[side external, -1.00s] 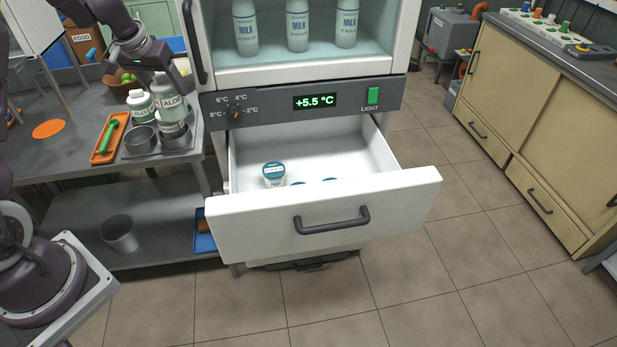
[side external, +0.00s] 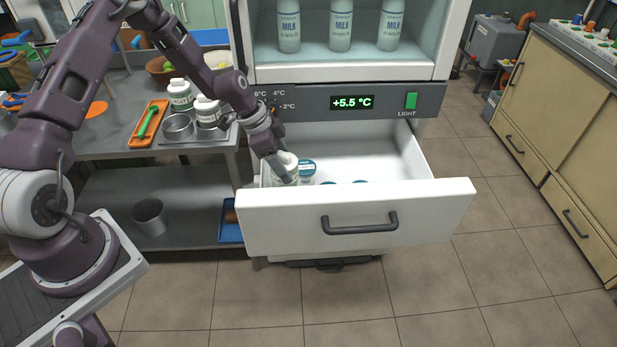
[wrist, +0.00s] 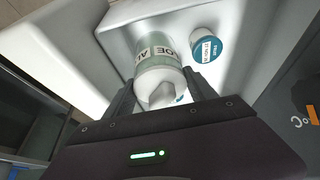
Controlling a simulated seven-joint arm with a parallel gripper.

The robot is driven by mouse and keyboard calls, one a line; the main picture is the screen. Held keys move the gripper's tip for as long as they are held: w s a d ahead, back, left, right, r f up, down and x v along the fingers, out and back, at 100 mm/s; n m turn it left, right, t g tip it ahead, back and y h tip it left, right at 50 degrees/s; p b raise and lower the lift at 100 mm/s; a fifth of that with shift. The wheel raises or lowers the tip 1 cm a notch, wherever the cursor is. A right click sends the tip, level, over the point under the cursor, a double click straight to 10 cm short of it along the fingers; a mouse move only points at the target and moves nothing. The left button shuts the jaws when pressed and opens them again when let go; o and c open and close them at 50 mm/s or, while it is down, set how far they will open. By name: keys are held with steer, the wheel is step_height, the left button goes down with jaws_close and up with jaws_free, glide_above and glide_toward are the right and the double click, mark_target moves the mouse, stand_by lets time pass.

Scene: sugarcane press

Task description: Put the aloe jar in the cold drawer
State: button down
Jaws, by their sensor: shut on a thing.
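The aloe jar, white with a pale green label, is between the fingers of my gripper (wrist: 163,97) in the wrist view, where the jar (wrist: 157,58) shows its "ALOE" lettering. In the side view my gripper (side external: 279,170) reaches down into the left end of the open cold drawer (side external: 400,160), shut on the jar (side external: 291,167). The drawer's front panel hides the jar's base, so I cannot tell whether it touches the drawer floor. A teal-lidded tub (side external: 307,171) stands just right of the jar; it also shows in the wrist view (wrist: 206,45).
Two more teal lids barely show behind the drawer front (side external: 455,200). The drawer's right part looks clear. Milk bottles (side external: 340,27) stand in the compartment above. White jars (side external: 181,95), metal cups (side external: 178,126) and an orange tray (side external: 149,124) are on the left counter.

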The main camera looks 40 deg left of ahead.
mark_target(305, 174)
step_height(305, 174, down, 8)
steer(key=shift+f, duration=0.2)
steer(key=w+a, duration=0.1)
steer(key=w+a+f, duration=0.1)
steer(key=w+a, duration=0.1)
steer(key=shift+f, duration=0.2)
steer(key=shift+c, duration=1.5)
jaws_free()
steer(key=shift+s+f, duration=0.1)
